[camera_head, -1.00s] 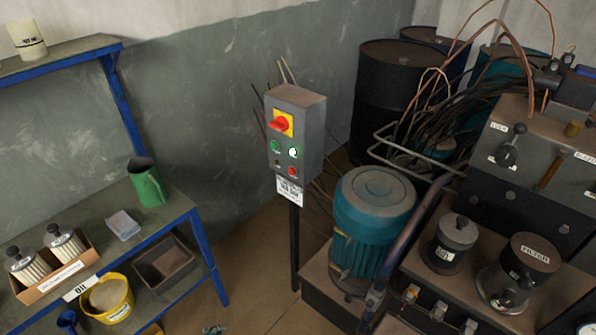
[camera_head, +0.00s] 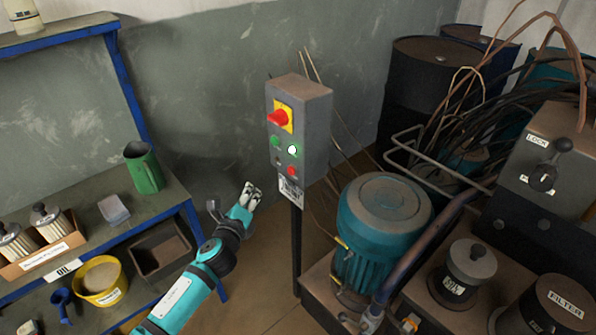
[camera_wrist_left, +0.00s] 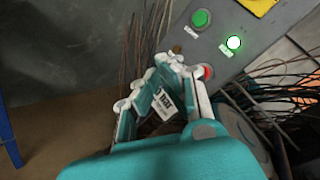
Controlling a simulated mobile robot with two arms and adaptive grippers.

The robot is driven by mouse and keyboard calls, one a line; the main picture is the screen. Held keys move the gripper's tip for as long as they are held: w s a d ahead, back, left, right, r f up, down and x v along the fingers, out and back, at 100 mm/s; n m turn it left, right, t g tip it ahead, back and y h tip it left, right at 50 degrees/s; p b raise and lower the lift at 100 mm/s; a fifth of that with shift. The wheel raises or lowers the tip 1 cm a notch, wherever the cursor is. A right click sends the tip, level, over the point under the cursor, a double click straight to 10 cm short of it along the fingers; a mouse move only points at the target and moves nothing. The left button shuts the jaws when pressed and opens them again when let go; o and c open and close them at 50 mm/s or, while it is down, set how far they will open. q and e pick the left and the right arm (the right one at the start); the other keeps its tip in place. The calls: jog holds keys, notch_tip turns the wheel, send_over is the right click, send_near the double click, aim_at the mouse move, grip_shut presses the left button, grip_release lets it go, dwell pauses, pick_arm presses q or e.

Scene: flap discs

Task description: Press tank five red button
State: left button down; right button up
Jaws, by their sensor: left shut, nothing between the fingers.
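A grey control box (camera_head: 316,130) stands on a dark post, with a red and yellow rotary switch (camera_head: 280,117) at its top. Below are a green button (camera_head: 275,142), a lit whitish-green button (camera_head: 292,150) and a red button (camera_head: 292,171) at the lower right. My left gripper (camera_head: 252,190) is shut and empty, left of the box and slightly below the red button, apart from it in the head view. In the left wrist view the red button (camera_wrist_left: 205,72) shows just beyond the fingertips (camera_wrist_left: 172,62), partly hidden by them. My right gripper is not in view.
A teal motor (camera_head: 385,222) and hydraulic unit stand right of the post, with loose cables (camera_head: 480,105) and black drums (camera_head: 428,90) behind. A blue-framed shelf (camera_head: 190,215) with a green jug (camera_head: 144,168) stands left. Floor between is open.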

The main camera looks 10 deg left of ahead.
aim_at(292, 171)
pick_arm(q)
jog(key=shift+w+d+r, duration=0.1)
jog(key=shift+r, duration=0.5)
jog(key=w+d+b, duration=0.2)
jog(key=w+d, duration=0.3)
jog(key=w, duration=0.2)
jog(key=shift+d+b, duration=0.2)
jog(key=shift+b, duration=0.1)
dwell(0.4)
dwell(0.8)
jog(key=shift+w+d, duration=0.3)
jog(key=shift+w, duration=0.05)
